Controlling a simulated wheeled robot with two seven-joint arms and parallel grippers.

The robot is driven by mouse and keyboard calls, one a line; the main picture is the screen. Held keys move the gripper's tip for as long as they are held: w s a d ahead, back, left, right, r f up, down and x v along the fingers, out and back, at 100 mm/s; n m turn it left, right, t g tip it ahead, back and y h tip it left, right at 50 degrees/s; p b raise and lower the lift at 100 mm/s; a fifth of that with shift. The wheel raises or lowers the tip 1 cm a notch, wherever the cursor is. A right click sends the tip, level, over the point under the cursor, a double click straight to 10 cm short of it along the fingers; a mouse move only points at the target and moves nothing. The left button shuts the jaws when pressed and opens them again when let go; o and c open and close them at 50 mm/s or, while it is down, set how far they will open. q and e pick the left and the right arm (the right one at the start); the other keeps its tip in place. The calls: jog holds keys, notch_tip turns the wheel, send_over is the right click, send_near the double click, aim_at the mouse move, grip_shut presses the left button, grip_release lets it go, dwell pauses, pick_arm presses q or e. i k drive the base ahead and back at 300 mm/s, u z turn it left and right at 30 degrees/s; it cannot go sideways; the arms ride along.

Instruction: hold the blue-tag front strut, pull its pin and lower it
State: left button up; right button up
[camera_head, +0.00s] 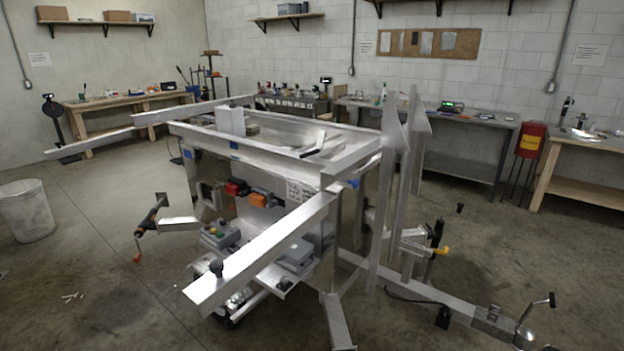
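An aluminium trailer frame (205,133) stands in the middle of the view. Tall upright bars (388,190) stand at the right end. I cannot tell which bar is the blue-tag front strut, and I cannot make out its pin. Neither of my grippers is in view.
The trailer tongue (430,297) runs to the lower right. A crank (148,230) sticks out at the left. A white bin (27,212) stands at far left, benches (470,167) line the walls and a red container (531,140) is at right. Floor is open in front.

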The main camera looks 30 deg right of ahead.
aim_at(355, 183)
jog(key=i, duration=0.65)
jog(key=z, duration=0.85)
jog(key=i, duration=0.3)
jog(key=z, duration=0.3)
